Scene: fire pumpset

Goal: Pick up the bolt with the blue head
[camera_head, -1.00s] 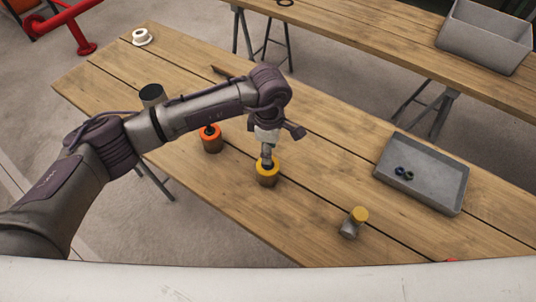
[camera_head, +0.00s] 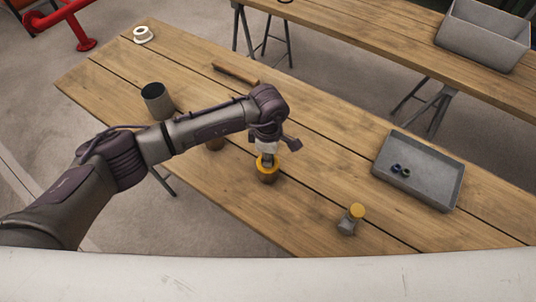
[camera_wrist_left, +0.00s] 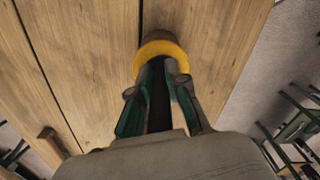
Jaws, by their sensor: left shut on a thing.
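I cannot make out a bolt with a blue head in either view. My left gripper (camera_head: 267,157) points down at a brown cylinder with a yellow rim (camera_head: 267,176) on the wooden table (camera_head: 310,215). In the left wrist view, its two green-padded fingers (camera_wrist_left: 161,68) are shut on a dark thing (camera_wrist_left: 160,105) at the yellow-rimmed cylinder (camera_wrist_left: 160,48). What this dark thing is, and whether it sits in the cylinder, I cannot tell. My right gripper is not in view.
A dark cup (camera_head: 157,101), a brown bar (camera_head: 235,73) and a white roll (camera_head: 143,34) are on the left half.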

